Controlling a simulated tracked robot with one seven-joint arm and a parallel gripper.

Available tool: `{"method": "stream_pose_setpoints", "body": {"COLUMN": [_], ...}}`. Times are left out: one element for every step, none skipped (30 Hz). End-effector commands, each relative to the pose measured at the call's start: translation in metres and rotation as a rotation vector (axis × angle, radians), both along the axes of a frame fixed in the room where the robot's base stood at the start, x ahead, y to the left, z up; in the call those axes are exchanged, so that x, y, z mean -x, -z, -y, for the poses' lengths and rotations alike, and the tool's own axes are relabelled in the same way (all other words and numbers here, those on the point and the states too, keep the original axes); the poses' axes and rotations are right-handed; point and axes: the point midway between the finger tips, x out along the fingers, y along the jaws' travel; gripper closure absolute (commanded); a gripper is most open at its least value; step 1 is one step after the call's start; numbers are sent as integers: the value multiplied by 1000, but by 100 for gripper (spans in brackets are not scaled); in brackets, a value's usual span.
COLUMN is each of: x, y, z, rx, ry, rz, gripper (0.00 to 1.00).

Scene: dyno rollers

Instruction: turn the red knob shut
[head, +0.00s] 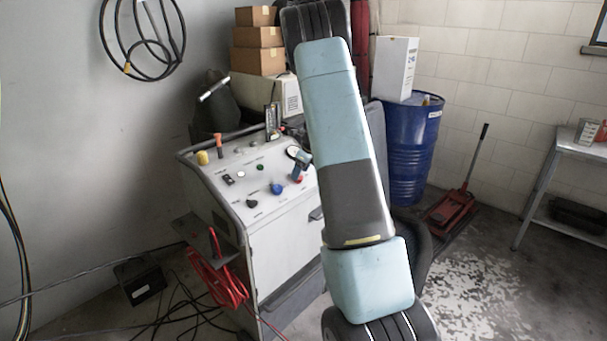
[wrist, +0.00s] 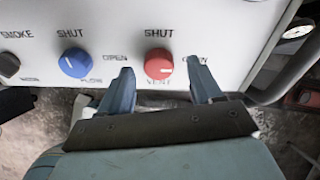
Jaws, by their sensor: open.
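The red knob (wrist: 158,64) is on the white panel in the wrist view, with SHUT printed above it, OPEN to its right and VENT below. Its white mark points to the right, towards OPEN. My gripper (wrist: 160,66) is open, with one blue finger on each side of the knob in the picture. Gaps show between knob and fingers; I cannot tell how far the tips are from the panel. In the head view the red knob (head: 298,180) shows only partly, below my gripper (head: 299,174).
A blue knob (wrist: 74,63) sits left of the red one, and a dark knob (wrist: 8,65) farther left. The console (head: 285,235) carries several other controls. A gauge (wrist: 298,29) and dark rail lie right of the panel. A red cable (head: 217,280) hangs at the console's left.

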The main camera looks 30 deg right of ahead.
Motion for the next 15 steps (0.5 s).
{"method": "stream_pose_setpoints", "body": {"x": [-2,-3,-5,-5,-6,-7,-7,-8,-8,-8,-8,-8,-8,-8,-8], "y": [6,9,13,15,16,18,19,20,21,21,22,22,22,22,22], "z": [-1,-1,-2,-2,-2,-3,-3,-3,-3,-3,-3,-3,-3,-3,-3], "rx": [-1,-1,0,1,1,0,0,1,1,1,1,1,1,1,1], "ry": [0,0,0,0,0,0,0,0,0,0,0,0,0,0,0], "rz": [0,0,-1,-1,-1,0,0,0,0,0,0,0,0,0,0], "gripper": [36,36,36,36,36,36,36,36,36,36,36,36,36,36,36]}}
